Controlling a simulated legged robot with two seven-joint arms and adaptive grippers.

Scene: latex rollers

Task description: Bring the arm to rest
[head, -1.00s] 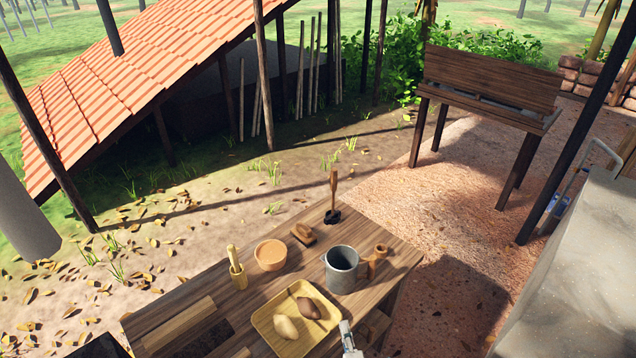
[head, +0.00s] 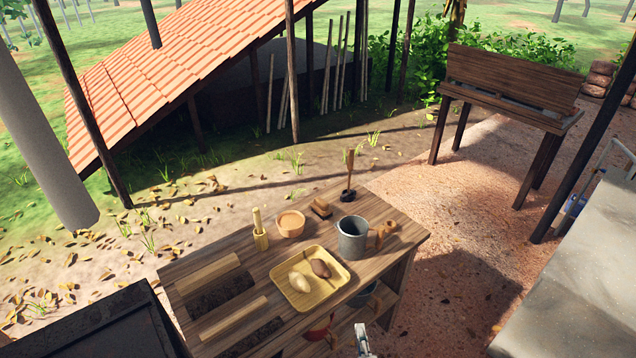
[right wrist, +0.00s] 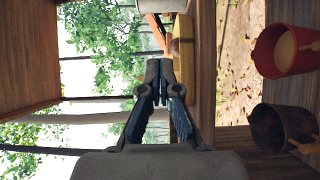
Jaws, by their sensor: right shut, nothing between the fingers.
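My right gripper (head: 363,341) shows at the bottom edge of the head view, in front of the wooden table and apart from the things on it. In the right wrist view the right gripper (right wrist: 160,75) has its fingers together, shut with nothing between them. The wrist picture is turned on its side. My left gripper is not in view.
The wooden table (head: 215,290) bears a yellow tray (head: 335,281) with two tubers, a grey metal pot (head: 352,238) and a clay bowl (head: 290,224). A red bucket (right wrist: 277,52) and a dark bucket (right wrist: 275,130) are below. A concrete block (head: 570,290) stands right.

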